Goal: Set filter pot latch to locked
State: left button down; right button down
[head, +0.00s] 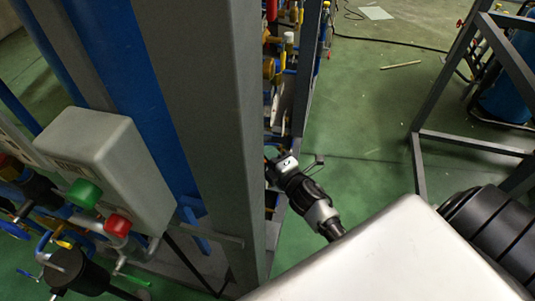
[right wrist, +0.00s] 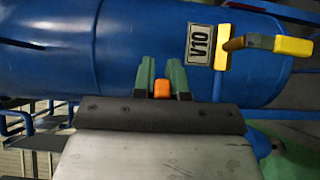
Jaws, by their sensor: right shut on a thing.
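In the right wrist view, the two green fingers of my right gripper (right wrist: 162,84) are shut on a small orange piece (right wrist: 162,90). The piece lies in front of a horizontal blue vessel (right wrist: 150,40) marked V10. I cannot tell for sure whether the orange piece is the filter pot latch, nor its setting. In the head view my right gripper (head: 272,171) is beside the grey column, which hides part of its front end. My left gripper does not show.
A yellow-ended handle (right wrist: 262,42) sits to the right of the fingers in the right wrist view. In the head view, a wide grey column (head: 205,120) stands left of my right arm.

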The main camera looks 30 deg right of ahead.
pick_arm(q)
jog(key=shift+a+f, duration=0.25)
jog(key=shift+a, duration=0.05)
pick_arm(e)
jog(key=shift+s+m+h, duration=0.2)
jog(key=shift+m+h, duration=0.2)
jog(key=shift+h, duration=0.2)
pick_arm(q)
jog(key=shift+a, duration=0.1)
pick_arm(e)
jog(key=c, duration=1.2)
grip_release()
jog(key=shift+o, duration=0.2)
pick_arm(q)
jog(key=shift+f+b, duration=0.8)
jog(key=shift+b, duration=0.15)
pick_arm(e)
jog(key=s, duration=1.1)
jog(key=shift+a, duration=0.1)
